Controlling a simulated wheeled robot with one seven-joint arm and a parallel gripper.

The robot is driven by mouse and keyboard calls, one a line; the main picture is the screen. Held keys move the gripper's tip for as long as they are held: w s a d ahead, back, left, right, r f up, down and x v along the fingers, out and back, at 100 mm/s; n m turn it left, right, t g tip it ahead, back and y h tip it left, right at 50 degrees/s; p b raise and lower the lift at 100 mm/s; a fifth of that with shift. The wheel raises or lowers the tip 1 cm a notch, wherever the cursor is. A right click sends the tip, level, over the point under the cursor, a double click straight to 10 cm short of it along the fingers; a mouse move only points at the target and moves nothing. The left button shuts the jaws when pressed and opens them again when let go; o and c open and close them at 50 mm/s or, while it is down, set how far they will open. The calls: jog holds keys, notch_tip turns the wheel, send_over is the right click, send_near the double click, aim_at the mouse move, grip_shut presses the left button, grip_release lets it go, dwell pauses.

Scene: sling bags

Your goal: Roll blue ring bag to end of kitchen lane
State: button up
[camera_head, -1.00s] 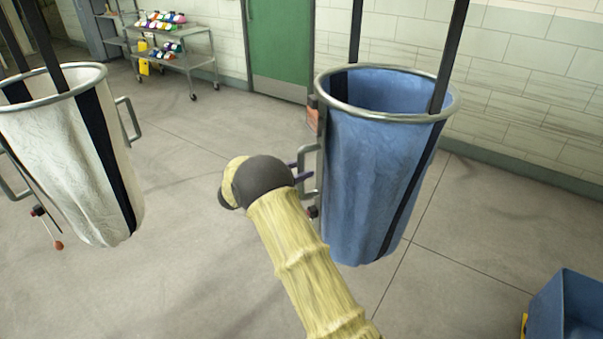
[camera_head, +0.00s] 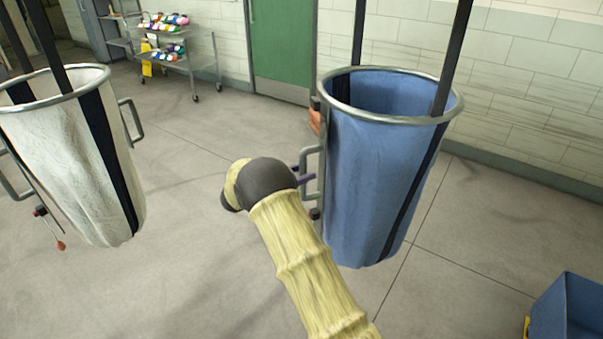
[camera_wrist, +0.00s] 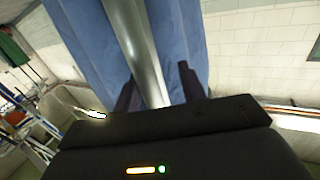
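The blue ring bag (camera_head: 375,190) hangs from dark straps on a metal ring, right of centre in the head view. A grey metal handle (camera_head: 321,175) is on its left side. My gripper (camera_head: 302,173) is at this handle; its dark purple fingers show partly behind my wrist. In the wrist view, the handle bar (camera_wrist: 140,50) runs between the two fingertips of my gripper (camera_wrist: 158,85). The fingers stand apart, with a gap showing on the bar's right side. The blue cloth (camera_wrist: 85,35) is close behind the bar. The far end of the lane cannot be made out.
A white ring bag (camera_head: 65,165) hangs at the left. A wheeled rack (camera_head: 175,60) with colourful items stands at the back, left of a green door (camera_head: 280,45). A blue bin (camera_head: 565,310) is at the lower right. The floor (camera_head: 190,270) between the bags is clear.

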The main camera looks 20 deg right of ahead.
jog(key=b+v, duration=0.2)
jog(key=v, duration=1.5)
jog(key=shift+a+b, duration=0.2)
jog(key=shift+b, duration=0.1)
jog(key=shift+a, duration=0.1)
jog(key=w+d+r+n+t+y+p, duration=0.3)
jog(key=w+d+r+n+t+y, duration=0.1)
jog(key=w+r+n+t+y, duration=0.45)
jog(key=s+d+f+n+g+y+p, duration=0.1)
jog(key=s+d+n+g+y, duration=0.1)
jog(key=s, duration=1)
jog(key=s+d+f+n+g+y+p, duration=0.2)
jog(key=s+g, duration=0.3)
jog(key=s, duration=0.7)
jog(key=s+d+f+n+g+y+p, duration=0.1)
jog(key=s+d+g+y, duration=0.3)
jog(key=s, duration=0.9)
jog(key=shift+f+n+y+p, duration=0.35)
jog(key=shift+f+n, duration=0.15)
jog(key=shift+n, duration=0.05)
jog(key=shift+s+d, duration=0.1)
jog(key=shift+s, duration=0.1)
